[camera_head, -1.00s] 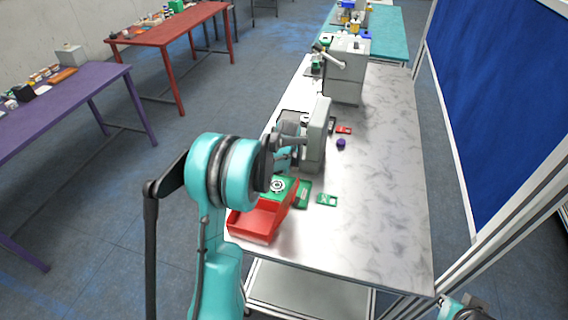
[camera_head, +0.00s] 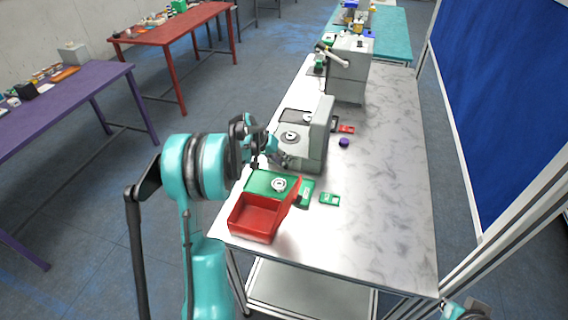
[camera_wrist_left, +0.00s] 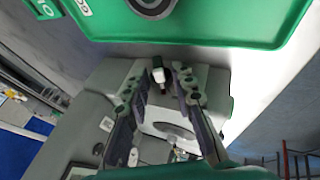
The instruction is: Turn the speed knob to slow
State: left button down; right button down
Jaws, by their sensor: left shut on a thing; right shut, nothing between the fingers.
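The grey machine (camera_head: 312,135) stands on the worktable, with a round dial on its top. My left gripper (camera_head: 268,152) is at its near left side, low against the casing. In the left wrist view the two fingers (camera_wrist_left: 165,85) close in on a small dark and white knob (camera_wrist_left: 158,75) on the grey machine body (camera_wrist_left: 100,85). The knob's pointer and markings are too small to read. My right gripper (camera_head: 468,306) is only partly in view at the lower right edge, shut and empty, away from the machine.
A green box (camera_head: 262,182) with a round dial and a red tray (camera_head: 252,218) sit close in front of the machine.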

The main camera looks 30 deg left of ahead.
pick_arm(q)
jog(key=shift+s+a+f+n+t+h+b, duration=0.15)
jog(key=shift+t+h+b, duration=0.1)
jog(key=shift+h+b, duration=0.3)
jog(key=shift+w+a+f+n+t+h+b, duration=0.1)
jog(key=shift+n+t+h+b, duration=0.15)
jog(key=shift+h, duration=0.45)
jog(key=shift+s+a+f+n+t+h+b, duration=0.1)
jog(key=shift+a+t+h+b, duration=0.1)
jog(key=shift+h+b, duration=0.4)
jog(key=shift+h, duration=0.25)
jog(key=shift+d, duration=0.1)
jog(key=c, duration=1.6)
grip_release()
jog(key=v, duration=1.2)
